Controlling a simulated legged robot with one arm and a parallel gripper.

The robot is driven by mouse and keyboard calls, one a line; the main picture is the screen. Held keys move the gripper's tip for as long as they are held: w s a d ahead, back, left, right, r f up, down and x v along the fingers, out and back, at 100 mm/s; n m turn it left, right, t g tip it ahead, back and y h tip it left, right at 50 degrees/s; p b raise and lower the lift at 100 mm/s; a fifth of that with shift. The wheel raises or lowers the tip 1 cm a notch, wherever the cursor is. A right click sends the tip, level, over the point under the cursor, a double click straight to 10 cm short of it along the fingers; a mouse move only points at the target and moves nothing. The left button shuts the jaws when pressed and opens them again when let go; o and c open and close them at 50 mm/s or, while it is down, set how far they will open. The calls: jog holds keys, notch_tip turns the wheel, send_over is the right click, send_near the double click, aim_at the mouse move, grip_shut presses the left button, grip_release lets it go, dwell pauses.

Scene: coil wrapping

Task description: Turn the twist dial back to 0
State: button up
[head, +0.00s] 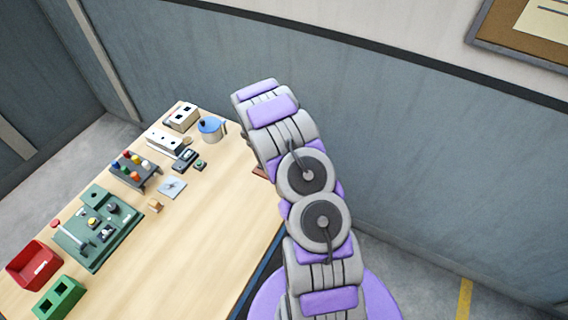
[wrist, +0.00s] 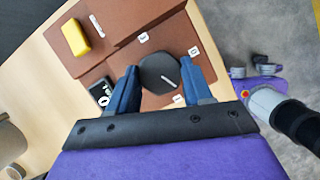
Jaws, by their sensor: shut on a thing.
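The twist dial (wrist: 157,76) is a dark round knob with a white pointer line, on a brown board (wrist: 203,50) in the wrist view. The pointer line lies toward the lower right of the knob. Small white labels surround the knob; their markings are too small to read surely. My gripper (wrist: 160,68) has its two blue fingers on either side of the knob, shut on it. In the head view my arm hides the gripper and the dial; only a bit of brown board (head: 260,172) shows beside it.
In the wrist view, a yellow block (wrist: 76,37) lies on the brown surface, and a black device with a display (wrist: 102,92) is left of the fingers. In the head view, the wooden table (head: 205,225) holds a green board (head: 88,253), red bin (head: 33,264) and blue-topped pot (head: 211,129).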

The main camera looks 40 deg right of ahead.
jog(key=n+t, duration=0.1)
jog(key=n, duration=0.3)
jog(key=shift+s+d+n+t, duration=0.1)
jog(key=shift+n+t, duration=0.2)
jog(key=shift+t, duration=0.1)
jog(key=n+t+y+b, duration=0.1)
jog(key=n+b, duration=0.1)
jog(key=n, duration=0.1)
jog(key=shift+s+d+f+n, duration=0.1)
jog(key=shift+n, duration=0.2)
jog(key=n+t+y+b, duration=0.1)
jog(key=n+b, duration=0.2)
jog(key=shift+n, duration=0.3)
jog(key=shift+n+y+b, duration=0.4)
jog(key=shift+n+b, duration=0.05)
jog(key=shift+n, duration=0.05)
jog(key=o, duration=1)
jog(key=shift+d, duration=0.1)
